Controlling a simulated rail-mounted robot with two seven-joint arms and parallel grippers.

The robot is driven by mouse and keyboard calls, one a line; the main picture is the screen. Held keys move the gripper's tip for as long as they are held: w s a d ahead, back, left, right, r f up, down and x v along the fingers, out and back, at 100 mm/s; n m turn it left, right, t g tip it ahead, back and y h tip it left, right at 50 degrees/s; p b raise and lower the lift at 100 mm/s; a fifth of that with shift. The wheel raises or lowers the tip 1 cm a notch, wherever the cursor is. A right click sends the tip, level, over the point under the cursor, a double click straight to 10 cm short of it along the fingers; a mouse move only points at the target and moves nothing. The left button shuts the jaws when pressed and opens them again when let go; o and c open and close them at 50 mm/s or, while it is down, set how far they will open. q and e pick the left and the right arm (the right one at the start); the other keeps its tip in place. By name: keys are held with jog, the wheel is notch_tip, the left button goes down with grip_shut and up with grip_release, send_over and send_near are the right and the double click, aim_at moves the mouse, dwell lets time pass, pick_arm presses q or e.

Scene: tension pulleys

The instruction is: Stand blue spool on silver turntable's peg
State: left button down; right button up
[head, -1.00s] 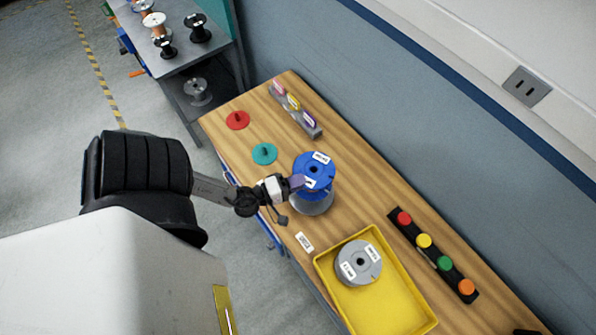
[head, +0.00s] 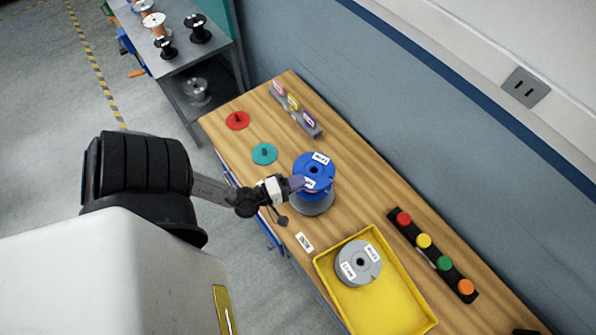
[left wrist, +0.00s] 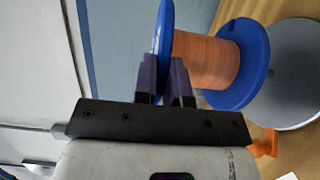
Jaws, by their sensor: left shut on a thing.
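The blue spool (head: 314,166), wound with orange-brown wire, is over the silver turntable (head: 312,209) in the head view. My left gripper (head: 298,183) is shut on the rim of its upper flange. The left wrist view shows the purple fingers of the left gripper (left wrist: 166,82) on either side of that flange. There the spool's lower flange (left wrist: 248,62) overlaps the edge of the grey turntable disc (left wrist: 300,75). The peg is hidden, and I cannot tell whether the spool touches the turntable. My right gripper is not in view.
Red (head: 237,120) and teal (head: 265,154) peg discs lie up-left of the spool. A yellow tray (head: 385,307) with a grey spool (head: 359,263) is at lower right. A button strip (head: 444,263) and a grey rack (head: 312,129) lie toward the wall.

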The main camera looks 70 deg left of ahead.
aim_at(298, 194)
pick_arm(q)
jog(key=shift+f, duration=0.1)
jog(key=shift+f+b, duration=0.9)
jog(key=shift+f, duration=0.3)
dwell(0.4)
jog(key=shift+f, duration=0.35)
jog(key=shift+f+b, duration=0.85)
jog(key=shift+f, duration=0.35)
dwell(0.7)
jog(key=shift+f, duration=0.2)
